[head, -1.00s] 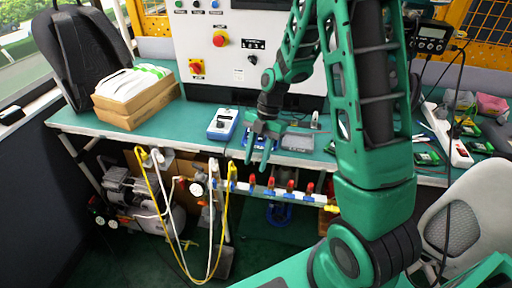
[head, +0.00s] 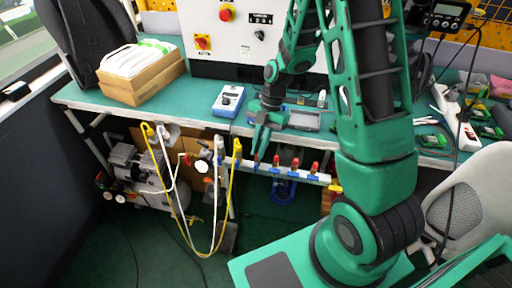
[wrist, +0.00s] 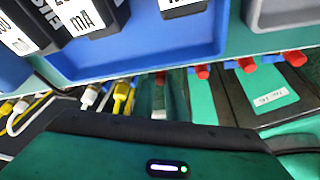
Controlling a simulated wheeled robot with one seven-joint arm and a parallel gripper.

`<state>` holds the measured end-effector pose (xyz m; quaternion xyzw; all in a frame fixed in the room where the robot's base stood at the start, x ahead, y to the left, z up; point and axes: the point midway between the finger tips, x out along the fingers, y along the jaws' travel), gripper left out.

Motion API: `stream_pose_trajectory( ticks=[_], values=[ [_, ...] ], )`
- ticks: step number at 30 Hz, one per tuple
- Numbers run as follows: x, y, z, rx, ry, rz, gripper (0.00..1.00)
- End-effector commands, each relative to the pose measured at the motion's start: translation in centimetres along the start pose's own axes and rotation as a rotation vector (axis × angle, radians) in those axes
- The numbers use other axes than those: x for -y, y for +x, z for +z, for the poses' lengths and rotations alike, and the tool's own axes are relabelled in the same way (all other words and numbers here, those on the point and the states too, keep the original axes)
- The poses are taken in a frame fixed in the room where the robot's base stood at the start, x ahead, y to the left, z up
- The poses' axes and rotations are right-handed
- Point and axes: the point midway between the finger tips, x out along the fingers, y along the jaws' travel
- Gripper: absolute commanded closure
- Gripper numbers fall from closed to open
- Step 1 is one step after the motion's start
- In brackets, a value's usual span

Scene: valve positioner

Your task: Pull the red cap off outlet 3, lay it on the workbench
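Several red caps sit in a row on the outlets of a pale manifold (head: 305,175) under the workbench's front edge. The leftmost red cap (head: 256,162) is just below my gripper (head: 261,150). The other caps, such as this one (head: 295,163), are to its right. No outlet numbers are readable. In the wrist view my gripper (wrist: 160,95) has its two green fingers apart, with a red cap (wrist: 160,77) showing between their tips. I cannot tell whether they touch it. Another red cap (wrist: 202,71) is just right of the fingers. The workbench (head: 180,112) has a green top.
Yellow hoses (head: 229,195) and white hoses hang at the manifold's left. A blue tray (wrist: 150,60) lies near the edge. A chair (head: 455,200) is at the right. Bare bench top shows left of the meter.

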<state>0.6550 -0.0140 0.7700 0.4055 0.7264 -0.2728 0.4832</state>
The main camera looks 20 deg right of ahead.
Motion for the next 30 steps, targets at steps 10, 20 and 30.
stream_pose_trajectory(
  ticks=[10, 20, 30],
  values=[
    [-0.36, -0.08, -0.02, 0.002, -0.006, 0.007, 1.00],
    [-0.39, -0.27, -0.10, 0.002, -0.006, 0.008, 1.00],
    [-0.23, -0.62, -0.25, 0.001, -0.004, 0.005, 1.00]
  ],
)
